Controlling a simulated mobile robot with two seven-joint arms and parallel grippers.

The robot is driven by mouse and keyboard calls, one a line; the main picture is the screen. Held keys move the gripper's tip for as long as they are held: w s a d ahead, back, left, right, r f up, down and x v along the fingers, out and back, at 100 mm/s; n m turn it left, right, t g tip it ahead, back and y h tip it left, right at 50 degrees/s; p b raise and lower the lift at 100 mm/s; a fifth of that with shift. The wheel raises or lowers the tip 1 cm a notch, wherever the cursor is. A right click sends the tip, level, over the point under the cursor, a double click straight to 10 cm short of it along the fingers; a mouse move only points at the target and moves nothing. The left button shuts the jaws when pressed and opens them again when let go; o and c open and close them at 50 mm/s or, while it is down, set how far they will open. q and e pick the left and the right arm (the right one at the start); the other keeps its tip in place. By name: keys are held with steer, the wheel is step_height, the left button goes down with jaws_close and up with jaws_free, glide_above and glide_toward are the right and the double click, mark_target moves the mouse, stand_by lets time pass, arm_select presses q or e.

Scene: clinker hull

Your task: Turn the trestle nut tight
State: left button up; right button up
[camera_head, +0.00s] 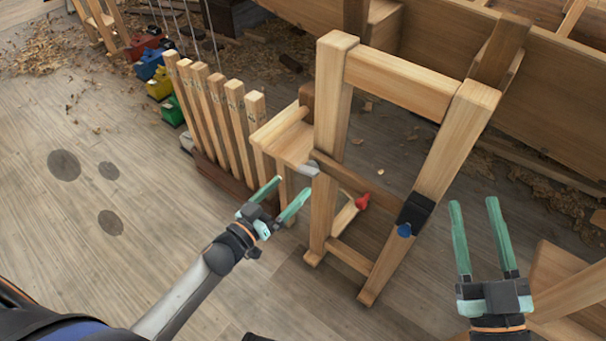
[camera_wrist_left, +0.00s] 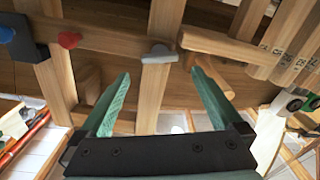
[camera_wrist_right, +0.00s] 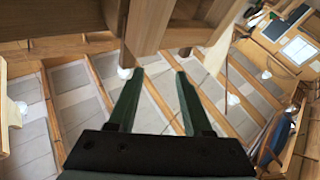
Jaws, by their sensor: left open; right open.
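The wooden trestle (camera_head: 395,82) stands upright in the middle of the head view. It carries a grey knob (camera_head: 308,169) at its left leg, a red knob (camera_head: 362,203) between its legs, and a blue knob (camera_head: 404,230) by a black block on its right leg. I cannot tell which is the nut. The left wrist view shows the grey knob (camera_wrist_left: 160,54), red knob (camera_wrist_left: 68,40) and blue knob (camera_wrist_left: 7,33) beyond the fingers. My left gripper (camera_head: 280,189) is open and empty, left of and below the grey knob. My right gripper (camera_head: 473,204) is open and empty, right of the trestle.
A rack of numbered wooden slats (camera_head: 215,115) stands left of the trestle. The plank hull (camera_head: 545,105) runs behind the trestle. A wooden piece (camera_head: 565,285) stands at lower right. The floor at left is mostly clear.

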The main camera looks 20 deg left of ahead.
mark_target(305, 172)
arm_select(q)
steer(key=b+x, duration=0.1)
steer(key=x, duration=0.5)
steer(key=shift+w+d, duration=0.1)
steer(key=shift+w, duration=0.3)
arm_select(e)
steer(key=s+r+n+t+y, duration=0.2)
steer(key=s+r+n+y, duration=0.1)
steer(key=r, duration=0.5)
steer(key=shift+s+a+n+y, duration=0.4)
steer(key=shift+s+y, duration=0.1)
steer(key=shift+y, duration=0.5)
arm_select(q)
steer(key=shift+c, duration=0.4)
steer(key=c, duration=1.2)
